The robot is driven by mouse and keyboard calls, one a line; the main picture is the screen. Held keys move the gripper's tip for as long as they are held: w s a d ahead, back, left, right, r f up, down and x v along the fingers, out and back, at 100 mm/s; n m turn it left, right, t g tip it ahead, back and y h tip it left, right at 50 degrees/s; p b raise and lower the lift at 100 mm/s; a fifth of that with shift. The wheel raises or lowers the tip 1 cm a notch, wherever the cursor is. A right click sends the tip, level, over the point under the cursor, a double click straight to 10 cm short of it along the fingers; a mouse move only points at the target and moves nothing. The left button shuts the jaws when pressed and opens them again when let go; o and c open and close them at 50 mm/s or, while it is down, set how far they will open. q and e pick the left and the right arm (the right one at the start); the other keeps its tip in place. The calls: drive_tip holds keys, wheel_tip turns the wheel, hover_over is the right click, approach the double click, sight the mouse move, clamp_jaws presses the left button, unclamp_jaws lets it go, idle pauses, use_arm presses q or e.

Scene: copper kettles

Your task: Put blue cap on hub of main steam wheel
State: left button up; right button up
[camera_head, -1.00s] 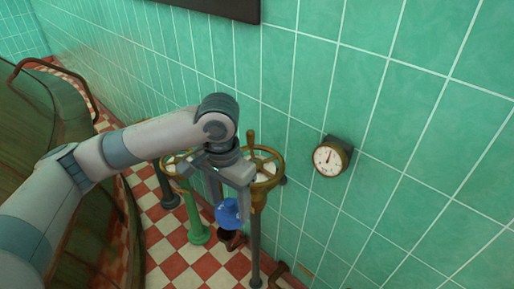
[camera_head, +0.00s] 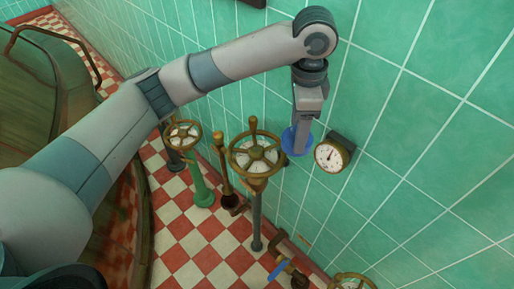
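My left gripper (camera_head: 302,122) hangs pointing down near the tiled wall, shut on the blue cap (camera_head: 292,146), a round blue piece seen partly behind the fingers. The cap is in the air, to the right of a large brass hand wheel (camera_head: 254,155) and apart from it in the picture. This wheel has a pale face between its spokes, a hub in the middle and an upright knob at its rim. It stands on a dark post. No label shows whether it is the main steam wheel. My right gripper is not in view.
A smaller brass wheel (camera_head: 183,134) stands by a green post (camera_head: 202,187) on the left. Another wheel (camera_head: 352,282) is cut off at the bottom. A gauge (camera_head: 331,155) sits on the wall just right of the cap. A blue lever (camera_head: 278,269) is on low pipework.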

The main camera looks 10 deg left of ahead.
use_arm(q)
drive_tip(key=w+a+f+p, duration=0.1)
drive_tip(key=a+f, duration=0.1)
drive_tip(key=a, duration=0.1)
drive_tip(key=w+a+f+p, duration=0.1)
drive_tip(key=w+a+f, duration=0.1)
drive_tip(key=a, duration=0.2)
drive_tip(key=w+a+f+p, duration=0.1)
drive_tip(key=a+f+p, duration=0.1)
drive_tip(key=a+f, duration=0.1)
drive_tip(key=shift+w+a, duration=0.15)
drive_tip(key=shift+a, duration=0.3)
wheel_tip(320, 180, down, 3)
drive_tip(key=shift+f+p, duration=0.2)
drive_tip(key=shift+p, duration=0.7)
drive_tip(key=shift+f, duration=0.35)
